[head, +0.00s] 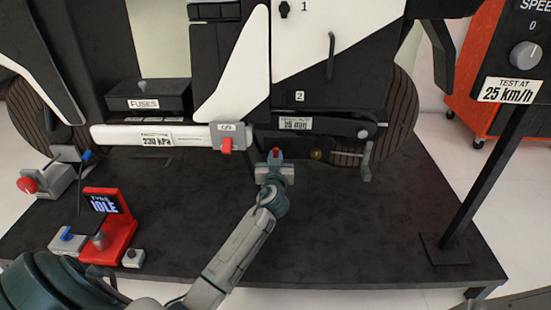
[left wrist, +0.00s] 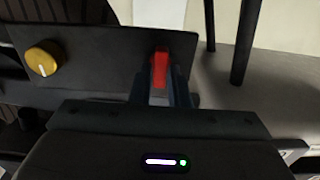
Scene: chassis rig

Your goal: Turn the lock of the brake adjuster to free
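The brake adjuster is a dark plate (head: 300,156) low on the chassis rig, with a red lock lever (head: 276,152) at its left end and a brass knob (head: 316,154) at its right. In the left wrist view the plate (left wrist: 105,75) carries the red lever (left wrist: 160,70) and the yellow knob (left wrist: 42,58), which has a white mark. The lever stands upright in that view. My left gripper (head: 275,160) is at the lever, its fingers (left wrist: 161,88) close on both sides and seemingly shut on it. My right gripper is not in view.
A grey-and-red clamp (head: 226,140) sits on the white bar left of the adjuster. A dark link (head: 320,126) runs just above it. A red display stand (head: 108,225) stands at the platform's left. A black post (head: 485,180) rises at the right.

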